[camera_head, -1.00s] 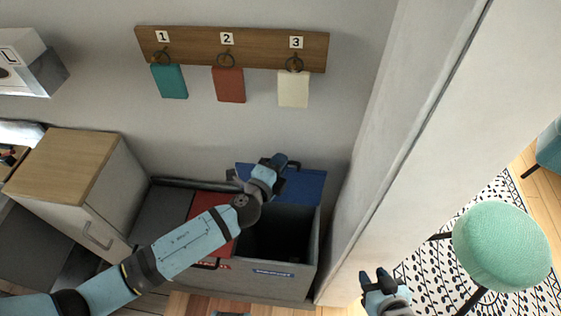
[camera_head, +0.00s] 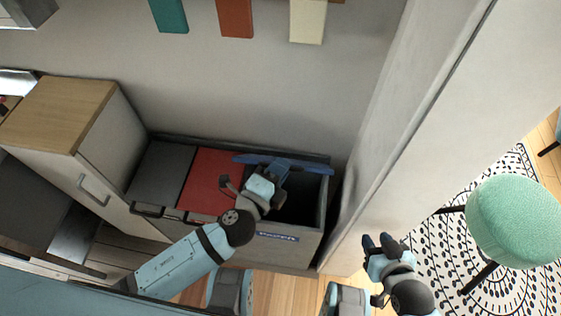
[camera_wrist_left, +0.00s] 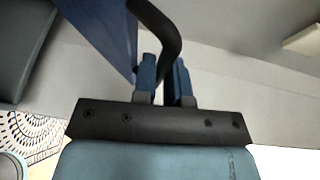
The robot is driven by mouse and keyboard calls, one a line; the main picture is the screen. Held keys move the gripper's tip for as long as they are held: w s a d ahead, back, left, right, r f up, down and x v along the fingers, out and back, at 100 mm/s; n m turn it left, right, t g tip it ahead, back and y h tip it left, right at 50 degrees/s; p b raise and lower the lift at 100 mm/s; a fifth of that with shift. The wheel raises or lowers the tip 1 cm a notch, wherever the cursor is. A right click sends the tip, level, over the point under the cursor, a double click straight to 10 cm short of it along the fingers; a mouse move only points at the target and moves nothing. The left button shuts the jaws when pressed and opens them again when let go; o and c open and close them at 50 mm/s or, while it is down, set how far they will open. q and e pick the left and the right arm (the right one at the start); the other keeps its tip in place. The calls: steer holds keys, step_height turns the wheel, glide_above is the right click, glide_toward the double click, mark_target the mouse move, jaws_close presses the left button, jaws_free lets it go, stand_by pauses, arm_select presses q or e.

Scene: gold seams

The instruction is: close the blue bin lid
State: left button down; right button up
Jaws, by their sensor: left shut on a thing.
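The blue bin lid (camera_head: 313,166) stands raised over the rear of the open bin, seen almost edge-on in the head view. In the left wrist view its blue face (camera_wrist_left: 105,30) fills the upper left, with a black handle (camera_wrist_left: 165,25) curving from it. My left gripper (camera_head: 277,172) is at the lid; in the wrist view its fingers (camera_wrist_left: 163,78) are shut on the handle. The dark opening of the bin (camera_head: 300,207) shows below, above a blue "PAPER" label (camera_head: 278,237). My right gripper (camera_head: 377,243) is open and empty, right of the bin.
A red lid (camera_head: 210,178) and a dark grey lid (camera_head: 160,175) lie shut beside the opening. A wooden-topped cabinet (camera_head: 60,112) stands left. A wall edge (camera_head: 385,130) rises close on the right, with a green stool (camera_head: 515,222) beyond.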

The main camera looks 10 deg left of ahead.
arm_select(q)
steer(key=shift+a+f, duration=0.1)
steer(key=shift+f, duration=0.25)
steer(key=c, duration=1.2)
jaws_free()
steer(key=shift+w, duration=0.1)
steer(key=shift+b+v, duration=0.55)
steer(key=shift+v, duration=3.3)
steer(key=shift+r, duration=0.15)
